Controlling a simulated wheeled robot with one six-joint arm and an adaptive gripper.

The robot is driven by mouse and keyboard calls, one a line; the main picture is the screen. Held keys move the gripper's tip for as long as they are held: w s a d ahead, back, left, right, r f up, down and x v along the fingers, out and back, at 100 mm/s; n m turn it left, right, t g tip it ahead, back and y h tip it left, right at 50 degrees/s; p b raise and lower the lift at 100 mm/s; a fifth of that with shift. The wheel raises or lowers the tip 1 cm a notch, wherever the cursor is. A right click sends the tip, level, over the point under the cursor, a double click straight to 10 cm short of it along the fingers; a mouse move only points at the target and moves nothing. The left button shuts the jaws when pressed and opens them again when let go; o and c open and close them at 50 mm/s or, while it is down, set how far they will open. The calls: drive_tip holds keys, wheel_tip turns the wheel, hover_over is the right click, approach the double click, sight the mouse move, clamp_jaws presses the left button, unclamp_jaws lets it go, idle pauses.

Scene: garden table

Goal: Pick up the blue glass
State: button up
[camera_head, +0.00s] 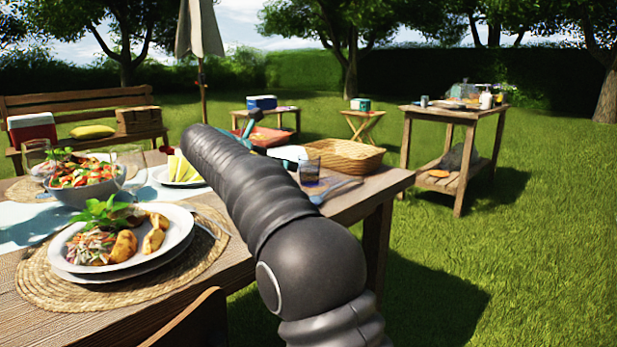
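A short tumbler (309,171) with a dark, bluish lower part stands upright near the right end of the wooden dining table (360,207). It looks like the blue glass, though its colour is hard to tell at this size. It is just right of my dark grey arm, which crosses the middle of the picture and hides part of the table. My gripper cannot be made out; the arm's far end points up and left, away from the tumbler. Nothing is seen touching the tumbler.
A blue spoon-like utensil (335,191) lies in front of the tumbler, and a wicker basket (345,157) is behind it. Left are a food plate (120,262), a salad bowl (88,193) and a clear stemmed glass (130,160). Open grass (520,250) lies right.

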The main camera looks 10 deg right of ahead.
sight(301, 168)
drive_tip(key=x, duration=0.7)
drive_tip(key=shift+f+b, duration=0.1)
drive_tip(key=shift+b, duration=0.25)
drive_tip(key=shift+s+f+b+x, duration=0.15)
drive_tip(key=shift+b+x, duration=0.2)
drive_tip(key=shift+x, duration=0.95)
drive_tip(key=shift+s+f+b+x, duration=0.15)
drive_tip(key=shift+b+x, duration=0.15)
drive_tip(key=shift+x, duration=1)
drive_tip(key=c, duration=1.4)
drive_tip(key=shift+r, duration=0.15)
drive_tip(key=shift+r+p, duration=0.7)
drive_tip(key=shift+r, duration=0.6)
drive_tip(key=shift+s+d+r+p, duration=0.1)
drive_tip(key=shift+r+p, duration=0.3)
drive_tip(key=shift+r, duration=0.5)
drive_tip(key=shift+s+d+r+p, duration=0.25)
drive_tip(key=shift+s+d+r, duration=0.65)
drive_tip(key=shift+d, duration=0.85)
drive_tip(key=shift+s+d+r+p, duration=0.2)
drive_tip(key=shift+s+d+r, duration=0.3)
drive_tip(key=shift+d+r, duration=1)
drive_tip(key=shift+s+d+r+p, duration=0.25)
drive_tip(key=shift+s+d+r, duration=0.5)
drive_tip(key=shift+d, duration=1.3)
